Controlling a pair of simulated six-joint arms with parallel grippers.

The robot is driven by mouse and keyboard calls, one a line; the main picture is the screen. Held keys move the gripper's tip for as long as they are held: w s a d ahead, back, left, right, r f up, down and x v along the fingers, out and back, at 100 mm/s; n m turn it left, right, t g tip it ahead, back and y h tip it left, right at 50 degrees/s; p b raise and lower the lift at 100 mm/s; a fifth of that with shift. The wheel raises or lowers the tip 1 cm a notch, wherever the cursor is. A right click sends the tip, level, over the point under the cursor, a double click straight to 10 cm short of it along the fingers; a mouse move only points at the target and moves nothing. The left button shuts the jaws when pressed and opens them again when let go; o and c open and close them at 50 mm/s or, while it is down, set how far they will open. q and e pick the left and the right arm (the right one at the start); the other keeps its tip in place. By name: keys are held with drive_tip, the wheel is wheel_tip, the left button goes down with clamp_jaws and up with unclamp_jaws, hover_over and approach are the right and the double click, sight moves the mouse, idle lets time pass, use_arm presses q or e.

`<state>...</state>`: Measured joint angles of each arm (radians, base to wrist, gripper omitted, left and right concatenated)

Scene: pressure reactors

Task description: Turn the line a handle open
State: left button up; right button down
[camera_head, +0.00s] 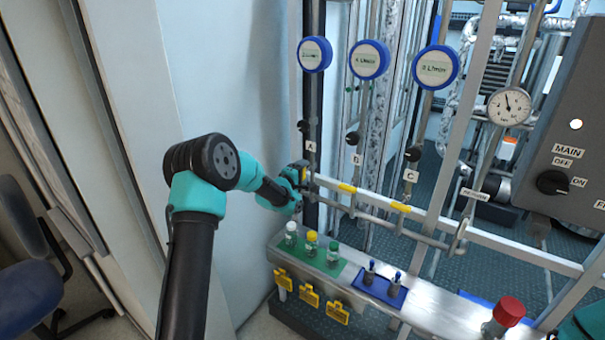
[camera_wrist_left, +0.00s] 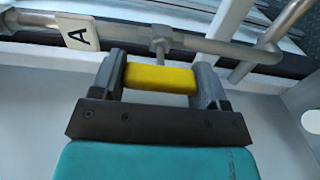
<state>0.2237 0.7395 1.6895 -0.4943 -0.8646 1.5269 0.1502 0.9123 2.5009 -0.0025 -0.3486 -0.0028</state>
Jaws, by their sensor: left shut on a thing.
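My left gripper (camera_head: 302,174) is at the line A pipe, below the tag A (camera_head: 311,146) in the head view. In the left wrist view, its two dark fingers (camera_wrist_left: 161,77) are shut on the yellow line A handle (camera_wrist_left: 160,79), one at each end of it. The handle lies beside the grey pipe (camera_wrist_left: 215,47) and looks roughly parallel to it. A stem joins the pipe just behind the handle. The tag A (camera_wrist_left: 77,32) shows left of the handle there. In the head view the gripper mostly hides this handle.
Yellow handles of line B (camera_head: 347,188) and line C (camera_head: 401,207) lie across their pipes to the right. Below, a metal shelf (camera_head: 432,312) holds several capped bottles, a blue tray (camera_head: 379,286) and a red-topped item (camera_head: 508,311). A pale wall stands close on the left.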

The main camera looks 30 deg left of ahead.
idle(0.3)
use_arm(q)
drive_tip(key=o, duration=0.9)
drive_tip(key=shift+o, duration=0.2)
drive_tip(key=s+a, duration=0.2)
drive_tip(key=s, duration=1.5)
drive_tip(key=shift+a, duration=0.35)
drive_tip(key=shift+s, duration=0.1)
